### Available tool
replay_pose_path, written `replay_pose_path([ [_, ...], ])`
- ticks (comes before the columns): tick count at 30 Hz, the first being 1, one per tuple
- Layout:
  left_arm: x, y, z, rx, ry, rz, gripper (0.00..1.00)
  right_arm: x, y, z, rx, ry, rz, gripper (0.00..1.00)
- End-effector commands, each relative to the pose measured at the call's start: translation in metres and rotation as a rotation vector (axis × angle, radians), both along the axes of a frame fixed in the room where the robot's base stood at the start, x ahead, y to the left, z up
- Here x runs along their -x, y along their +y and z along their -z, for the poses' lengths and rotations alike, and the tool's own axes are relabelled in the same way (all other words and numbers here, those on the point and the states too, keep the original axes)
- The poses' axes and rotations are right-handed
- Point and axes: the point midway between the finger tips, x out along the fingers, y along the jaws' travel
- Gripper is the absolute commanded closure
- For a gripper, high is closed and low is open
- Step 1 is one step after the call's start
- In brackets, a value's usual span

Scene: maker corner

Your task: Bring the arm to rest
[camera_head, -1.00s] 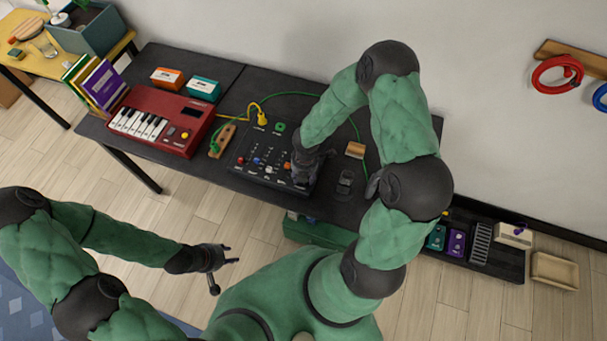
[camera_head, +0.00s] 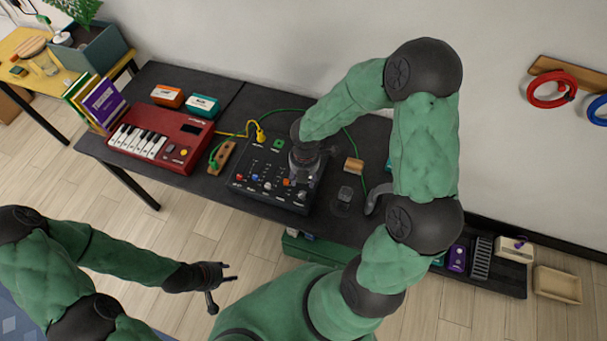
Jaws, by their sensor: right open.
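My right arm reaches over the dark table, and its gripper (camera_head: 300,178) is over the right part of the black mixer (camera_head: 262,172). It is seen from above, so its fingertips are partly hidden, and I cannot tell if they touch the mixer. Nothing shows held in it. My left gripper (camera_head: 228,274) is over the floor in front of the table, with its fingers apart and nothing between them.
A red keyboard (camera_head: 158,138) stands left of the mixer. Yellow and green cables run behind the mixer. A low shelf with pedals (camera_head: 457,257) is at the right.

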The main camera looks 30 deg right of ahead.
Motion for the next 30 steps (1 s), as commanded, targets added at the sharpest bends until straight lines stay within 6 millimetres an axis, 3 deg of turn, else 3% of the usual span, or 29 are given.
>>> replay_pose_path([
  [6,0.0,0.0,0.0,0.0,0.0,0.0,0.6,0.001,0.0,-0.013,-0.001,-0.001,-0.001,0.51],
  [23,0.0,0.0,0.0,0.0,0.0,0.0,0.6,0.001,0.001,-0.012,-0.004,0.002,0.004,0.51],
  [26,0.0,0.0,0.003,0.0,0.0,0.0,0.6,0.005,0.01,-0.001,-0.031,0.012,0.06,0.51],
  [30,0.0,0.0,0.011,0.0,0.0,0.0,0.6,0.016,0.041,0.034,-0.128,0.053,0.298,0.51],
])
